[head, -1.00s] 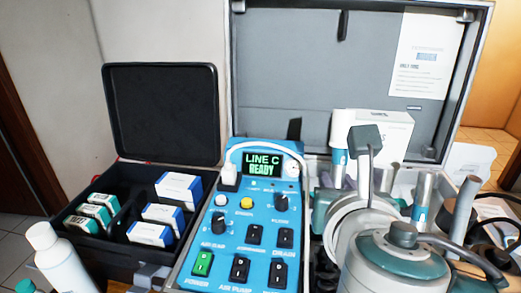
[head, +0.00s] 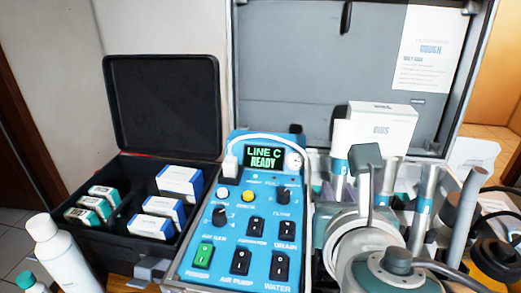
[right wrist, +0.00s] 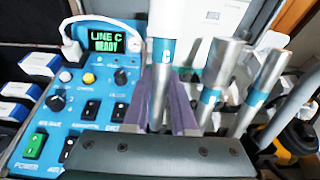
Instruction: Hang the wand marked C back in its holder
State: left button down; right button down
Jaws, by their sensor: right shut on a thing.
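The wand marked C (right wrist: 166,52) has a white upper part, a blue band with a C and a metal lower shaft. It stands roughly upright between the purple fingers of my right gripper (right wrist: 163,108), which is shut on it. In the head view the wand (head: 341,160) shows behind my right arm, just right of the blue control unit. Its lower end is hidden by my gripper, so I cannot tell whether it touches its holder. The holder for C is not clearly visible. My left gripper is not in view.
Other metal wands with blue bands (right wrist: 214,82) (right wrist: 263,88) stand close to the right. The blue control unit (head: 236,222) reads LINE C READY. A white box (head: 385,125) stands behind. An open black case (head: 160,110) and a white bottle (head: 62,258) are left.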

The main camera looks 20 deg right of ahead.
jog(key=shift+s+a+f, duration=0.15)
jog(key=shift+s+f, duration=0.05)
jog(key=shift+f, duration=0.5)
jog(key=shift+b, duration=0.3)
jog(key=shift+s+a+f+b, duration=0.2)
jog(key=shift+f+b, duration=0.2)
jog(key=shift+f, duration=0.3)
jog(key=shift+s+a+f+b, duration=0.1)
jog(key=shift+s+f+b, duration=0.1)
jog(key=shift+f+b, duration=0.35)
jog(key=shift+f, duration=0.1)
jog(key=c, duration=0.7)
grip_release()
jog(key=shift+o, duration=0.2)
